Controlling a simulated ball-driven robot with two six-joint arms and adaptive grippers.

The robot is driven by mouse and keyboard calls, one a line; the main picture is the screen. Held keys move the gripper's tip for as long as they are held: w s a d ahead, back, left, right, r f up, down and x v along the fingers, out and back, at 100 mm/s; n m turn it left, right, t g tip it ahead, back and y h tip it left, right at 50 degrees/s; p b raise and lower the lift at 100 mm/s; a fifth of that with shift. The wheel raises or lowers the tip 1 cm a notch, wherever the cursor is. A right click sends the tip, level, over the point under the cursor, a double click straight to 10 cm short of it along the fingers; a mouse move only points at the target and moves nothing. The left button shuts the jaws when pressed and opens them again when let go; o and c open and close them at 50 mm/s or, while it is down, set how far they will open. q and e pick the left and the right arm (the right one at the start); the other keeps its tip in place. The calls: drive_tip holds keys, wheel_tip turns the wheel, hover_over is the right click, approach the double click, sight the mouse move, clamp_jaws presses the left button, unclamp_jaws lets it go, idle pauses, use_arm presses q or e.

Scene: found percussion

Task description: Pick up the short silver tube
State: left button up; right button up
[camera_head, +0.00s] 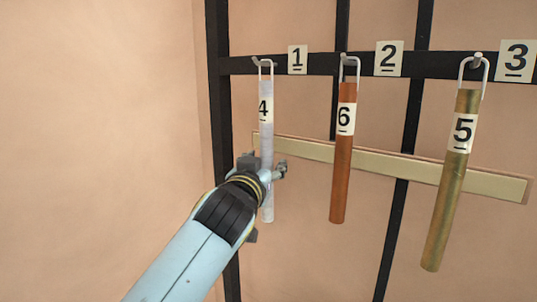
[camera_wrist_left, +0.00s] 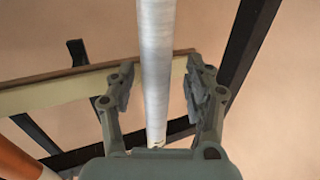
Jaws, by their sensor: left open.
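The short silver tube (camera_head: 267,140), labelled 4, hangs upright by a white loop from the hook at tag 1. My left gripper (camera_head: 266,169) is at its lower half, in front of it, and hides part of it. In the left wrist view the silver tube (camera_wrist_left: 156,60) passes between the two open fingers (camera_wrist_left: 160,88). Gaps show on both sides, so neither finger appears to touch it. My right gripper is in neither view.
A copper tube (camera_head: 341,165) labelled 6 hangs close on the right under tag 2. A longer brass tube (camera_head: 452,185) labelled 5 hangs farther right. Behind them are a black frame (camera_head: 400,64) and a pale horizontal strip (camera_head: 400,166). The left side is bare wall.

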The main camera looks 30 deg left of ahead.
use_arm(q)
drive_tip(key=shift+s+r, duration=0.25)
drive_tip(key=shift+s, duration=0.3)
drive_tip(key=shift+c, duration=1.4)
drive_tip(key=shift+w+f, duration=0.1)
drive_tip(key=shift+w, duration=0.1)
drive_tip(key=shift+c, duration=1.3)
drive_tip(key=shift+w+f, duration=0.1)
drive_tip(key=shift+w, duration=0.05)
drive_tip(key=shift+c, duration=1)
clamp_jaws()
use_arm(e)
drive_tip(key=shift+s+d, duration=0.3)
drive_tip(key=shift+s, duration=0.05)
use_arm(q)
drive_tip(key=shift+r, duration=0.2)
